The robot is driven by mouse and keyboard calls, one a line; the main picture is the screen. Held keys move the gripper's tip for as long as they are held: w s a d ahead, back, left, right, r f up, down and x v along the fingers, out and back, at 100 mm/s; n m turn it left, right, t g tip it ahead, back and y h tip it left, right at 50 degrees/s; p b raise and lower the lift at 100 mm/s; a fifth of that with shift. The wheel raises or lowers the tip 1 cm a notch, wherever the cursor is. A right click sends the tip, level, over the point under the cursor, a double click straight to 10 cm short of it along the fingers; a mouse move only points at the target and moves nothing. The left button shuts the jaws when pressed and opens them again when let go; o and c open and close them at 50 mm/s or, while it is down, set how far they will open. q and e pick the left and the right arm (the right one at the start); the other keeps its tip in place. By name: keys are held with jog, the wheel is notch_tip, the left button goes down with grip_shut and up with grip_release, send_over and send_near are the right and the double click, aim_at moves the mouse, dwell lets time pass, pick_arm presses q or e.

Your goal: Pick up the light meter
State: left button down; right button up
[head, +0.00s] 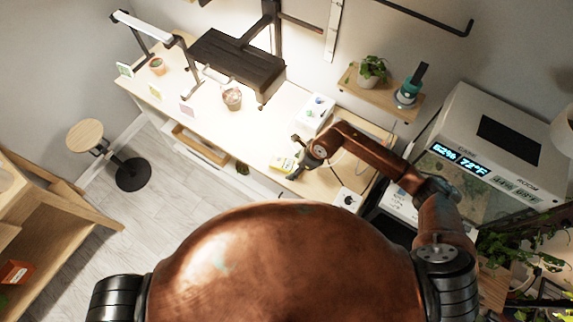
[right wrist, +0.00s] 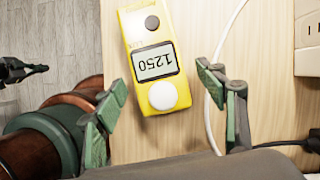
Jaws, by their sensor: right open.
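The light meter (right wrist: 152,60) is yellow with a display reading 1250, a dark round button and a white dome. In the right wrist view it lies on the wooden table top (right wrist: 180,130), its dome end nearest my gripper. In the head view it is the small yellow thing (head: 283,164) near the table's front edge. My right gripper (right wrist: 163,92) is open and empty; its green fingers stand on either side of the meter's dome end, apart from it. In the head view the right gripper (head: 298,160) is just right of the meter. My left gripper cannot be made out in the head view.
A white cable (right wrist: 218,60) runs along the table right of the meter. A white socket box (right wrist: 307,38) is at the right edge with a black cord. A white box (head: 316,112) stands behind the gripper. A terrarium (head: 490,150) is at the right.

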jog(key=shift+c, duration=0.4)
jog(key=c, duration=1.3)
jog(key=shift+r, duration=0.1)
